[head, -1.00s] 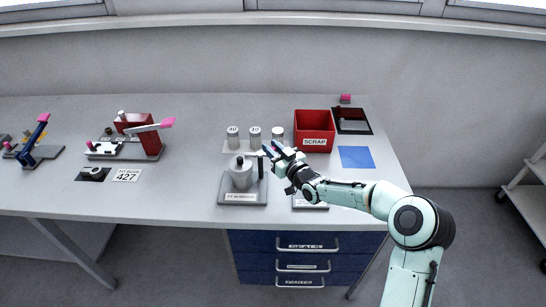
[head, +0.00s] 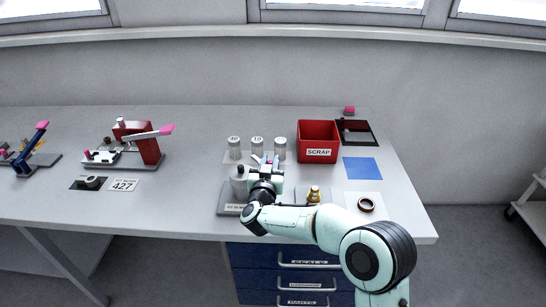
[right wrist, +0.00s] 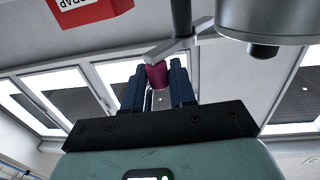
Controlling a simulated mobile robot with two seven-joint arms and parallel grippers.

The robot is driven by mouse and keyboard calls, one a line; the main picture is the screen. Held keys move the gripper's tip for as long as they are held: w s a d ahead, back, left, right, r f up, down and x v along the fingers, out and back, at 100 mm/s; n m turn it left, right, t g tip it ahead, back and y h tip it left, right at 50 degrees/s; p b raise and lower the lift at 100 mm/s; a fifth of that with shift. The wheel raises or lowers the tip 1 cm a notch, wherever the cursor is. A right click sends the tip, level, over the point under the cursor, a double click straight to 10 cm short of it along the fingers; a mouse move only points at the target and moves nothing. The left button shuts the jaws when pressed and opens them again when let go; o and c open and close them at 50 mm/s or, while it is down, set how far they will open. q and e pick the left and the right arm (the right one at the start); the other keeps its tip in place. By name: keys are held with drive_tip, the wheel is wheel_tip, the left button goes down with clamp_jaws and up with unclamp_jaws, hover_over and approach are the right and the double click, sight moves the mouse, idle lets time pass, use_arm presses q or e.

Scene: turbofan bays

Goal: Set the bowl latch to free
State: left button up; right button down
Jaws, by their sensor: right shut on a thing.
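A grey metal bowl with a dark knob on top (head: 238,184) stands on a labelled grey base plate (head: 228,207) near the front edge of the bench. My right gripper (head: 266,163) is at the bowl's right side and hides part of it. In the right wrist view its dark blue fingers (right wrist: 157,88) are shut on the magenta latch tip (right wrist: 157,75). The tip joins a silver lever (right wrist: 183,44) on a dark post. The rounded grey body (right wrist: 265,28) beside it is apart from the fingers. My left gripper is not in view.
Several white-capped jars (head: 257,147) stand behind. A red scrap bin (head: 319,142), a blue mat (head: 362,169), a brass fitting (head: 314,194) and a dark ring (head: 366,204) are to the right.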

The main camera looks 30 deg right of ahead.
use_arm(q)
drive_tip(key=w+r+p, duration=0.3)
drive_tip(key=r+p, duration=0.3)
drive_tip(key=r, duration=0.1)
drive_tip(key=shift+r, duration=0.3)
use_arm(e)
drive_tip(key=shift+w+a+r+m+g+h, duration=0.1)
drive_tip(key=shift+a+m+g+h, duration=0.25)
drive_tip(key=shift+m+g+h, duration=0.8)
drive_tip(key=shift+w+a+r+m+g+h, duration=0.1)
drive_tip(key=shift+a+m+g+h, duration=0.3)
drive_tip(key=shift+m+g+h, duration=0.7)
drive_tip(key=shift+a+r+m+g+h, duration=0.1)
drive_tip(key=shift+a+m+g+h, duration=0.45)
drive_tip(key=shift+g, duration=0.9)
drive_tip(key=shift+d+m, duration=0.2)
drive_tip(key=shift+m, duration=0.1)
drive_tip(key=c, duration=1.1)
unclamp_jaws()
drive_tip(key=shift+f, duration=0.1)
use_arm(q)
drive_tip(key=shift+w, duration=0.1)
use_arm(e)
drive_tip(key=shift+f, duration=0.1)
